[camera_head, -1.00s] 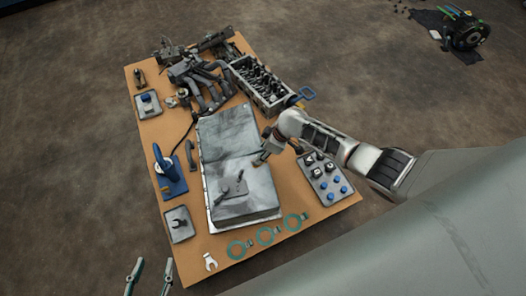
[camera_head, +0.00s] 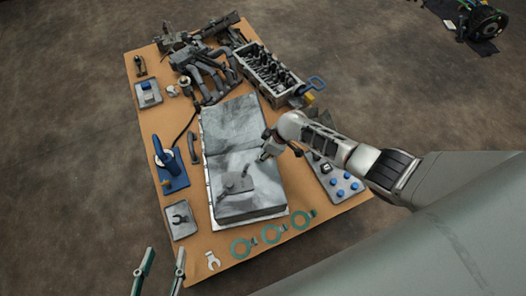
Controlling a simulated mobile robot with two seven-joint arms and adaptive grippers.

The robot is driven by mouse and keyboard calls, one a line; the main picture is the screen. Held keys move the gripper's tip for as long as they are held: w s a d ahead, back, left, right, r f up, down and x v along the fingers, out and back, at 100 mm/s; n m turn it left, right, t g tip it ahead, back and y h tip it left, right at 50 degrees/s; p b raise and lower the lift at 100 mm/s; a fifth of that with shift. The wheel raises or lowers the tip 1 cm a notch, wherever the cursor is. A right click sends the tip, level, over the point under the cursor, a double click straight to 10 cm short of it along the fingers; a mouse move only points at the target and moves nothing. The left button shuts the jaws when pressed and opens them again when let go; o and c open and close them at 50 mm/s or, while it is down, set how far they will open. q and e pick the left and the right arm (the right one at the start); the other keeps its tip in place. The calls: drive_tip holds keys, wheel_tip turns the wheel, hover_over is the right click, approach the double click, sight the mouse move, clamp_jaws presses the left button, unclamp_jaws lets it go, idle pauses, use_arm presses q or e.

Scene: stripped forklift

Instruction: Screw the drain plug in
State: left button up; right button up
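A large grey metal pan (camera_head: 236,108) lies in the middle of the workbench, with a stepped, raised near part. A small grey fitting with a stem (camera_head: 238,184) sits on that raised part. My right gripper (camera_head: 265,154) is over the right side of the pan, apart from the fitting. It is small and dark here, so I cannot tell if its fingers are shut or hold anything. I cannot make out the drain plug for certain. My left gripper (camera_head: 165,250) shows two green-edged fingers, spread and empty, off the bench's near left corner.
Floor on the left is free.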

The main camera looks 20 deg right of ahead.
drive_tip(key=c, duration=0.8)
drive_tip(key=shift+r, duration=0.1)
drive_tip(key=m+p, duration=0.1)
drive_tip(key=m, duration=0.1)
drive_tip(key=m+t+h+p, duration=0.1)
drive_tip(key=m, duration=0.1)
drive_tip(key=shift+a+r+m+h+p, duration=0.15)
drive_tip(key=shift+m+h+p, duration=0.15)
drive_tip(key=shift+m+p, duration=0.1)
drive_tip(key=shift+f+m, duration=0.2)
drive_tip(key=shift+m, duration=0.5)
use_arm(q)
wheel_tip(320, 180, up, 6)
drive_tip(key=w+t, duration=0.1)
drive_tip(key=w, duration=0.1)
drive_tip(key=shift+w+r, duration=0.2)
drive_tip(key=shift+w, duration=0.2)
use_arm(e)
drive_tip(key=shift+s+f+h, duration=0.15)
drive_tip(key=shift+h, duration=0.15)
use_arm(q)
drive_tip(key=shift+r, duration=0.1)
use_arm(e)
drive_tip(key=shift+m, duration=0.3)
